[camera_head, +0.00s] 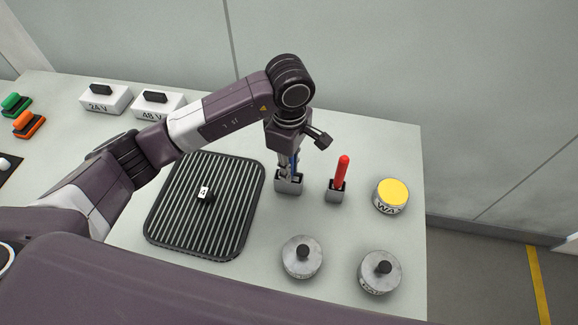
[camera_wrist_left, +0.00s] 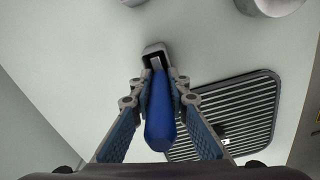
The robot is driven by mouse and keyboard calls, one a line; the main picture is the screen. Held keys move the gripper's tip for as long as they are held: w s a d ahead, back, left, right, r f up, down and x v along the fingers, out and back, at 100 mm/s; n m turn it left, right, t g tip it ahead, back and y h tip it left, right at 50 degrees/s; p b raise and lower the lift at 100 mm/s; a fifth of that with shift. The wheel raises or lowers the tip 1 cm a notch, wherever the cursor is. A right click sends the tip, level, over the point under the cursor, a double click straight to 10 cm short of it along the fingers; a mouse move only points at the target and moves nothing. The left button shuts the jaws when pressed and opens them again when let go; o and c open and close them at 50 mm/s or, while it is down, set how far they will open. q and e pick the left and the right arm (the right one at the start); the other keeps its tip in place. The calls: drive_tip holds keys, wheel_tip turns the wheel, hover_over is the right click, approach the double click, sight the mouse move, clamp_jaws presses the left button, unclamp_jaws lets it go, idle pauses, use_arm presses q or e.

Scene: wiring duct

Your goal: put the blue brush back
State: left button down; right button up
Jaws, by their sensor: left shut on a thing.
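The blue brush (camera_wrist_left: 160,115) has a blue handle and stands with its lower end in a small grey holder (camera_wrist_left: 155,50). My left gripper (camera_wrist_left: 160,90) is shut on its handle, with one finger on each side. In the head view my left gripper (camera_head: 287,165) points down over the grey holder (camera_head: 289,185), and only a thin strip of blue shows between its fingers. How deep the brush sits in the holder I cannot tell. My right gripper is not in view.
A red brush (camera_head: 342,173) stands in its own holder just to the right. A ribbed black mat (camera_head: 180,215) with a small numbered block (camera_head: 205,195) lies left.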

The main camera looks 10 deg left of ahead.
use_arm(q)
drive_tip(key=c, duration=1.8)
unclamp_jaws()
drive_tip(key=shift+f, duration=0.1)
drive_tip(key=shift+c, duration=0.2)
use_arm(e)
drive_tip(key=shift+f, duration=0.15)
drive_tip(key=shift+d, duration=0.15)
use_arm(q)
drive_tip(key=shift+r, duration=0.5)
wheel_tip(320, 180, up, 10)
drive_tip(key=b, duration=0.2)
drive_tip(key=shift+r+b, duration=0.15)
drive_tip(key=shift+b, duration=0.15)
drive_tip(key=shift+r, duration=0.55)
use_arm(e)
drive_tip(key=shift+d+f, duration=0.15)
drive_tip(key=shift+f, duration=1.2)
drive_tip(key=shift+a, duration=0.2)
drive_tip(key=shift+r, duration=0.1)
